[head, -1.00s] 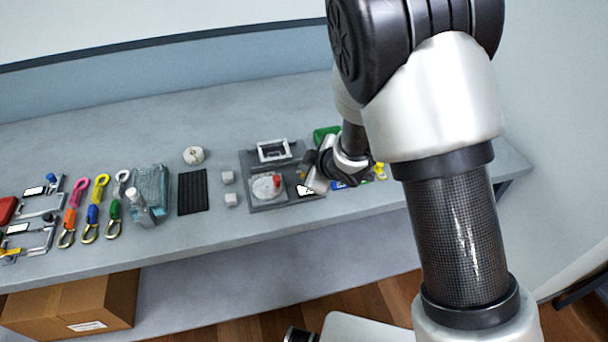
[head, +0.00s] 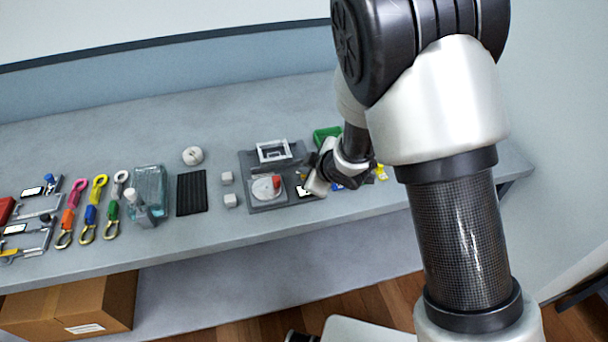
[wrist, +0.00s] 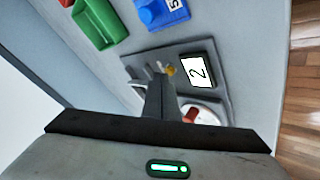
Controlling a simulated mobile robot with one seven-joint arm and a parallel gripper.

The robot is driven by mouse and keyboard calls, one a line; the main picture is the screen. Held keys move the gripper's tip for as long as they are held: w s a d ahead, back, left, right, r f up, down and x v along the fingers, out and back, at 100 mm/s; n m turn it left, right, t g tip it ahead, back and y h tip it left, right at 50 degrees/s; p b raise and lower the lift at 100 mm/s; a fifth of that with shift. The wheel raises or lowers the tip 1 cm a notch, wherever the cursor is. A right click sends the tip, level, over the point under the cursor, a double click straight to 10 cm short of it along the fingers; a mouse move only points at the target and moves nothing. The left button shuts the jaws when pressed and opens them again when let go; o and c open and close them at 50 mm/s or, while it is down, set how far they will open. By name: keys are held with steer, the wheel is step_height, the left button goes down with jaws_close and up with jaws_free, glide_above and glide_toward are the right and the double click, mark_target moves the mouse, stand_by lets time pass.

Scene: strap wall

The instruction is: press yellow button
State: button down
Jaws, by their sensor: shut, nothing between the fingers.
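The yellow button (wrist: 171,71) is a small round knob on the grey panel (wrist: 217,75), next to a display marked "2" (wrist: 196,71). My gripper (wrist: 161,80) is shut and empty, with its fingertips right beside the button in the wrist view; I cannot tell whether they touch it. In the head view, my gripper (head: 317,183) is over the right part of the panel (head: 247,163), and the button is not clearly visible there.
A red-marked round dial (head: 267,187) and a white square frame (head: 272,151) are on the panel. Two white cubes, a black ribbed mat (head: 192,193) and a teal box (head: 149,190) stand to the left.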

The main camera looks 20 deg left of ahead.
steer(key=shift+f, duration=0.15)
stand_by(0.4)
steer(key=shift+r+p, duration=0.35)
steer(key=shift+r, duration=0.45)
step_height(320, 180, up, 5)
steer(key=p, duration=0.3)
steer(key=shift+p, duration=0.3)
stand_by(0.5)
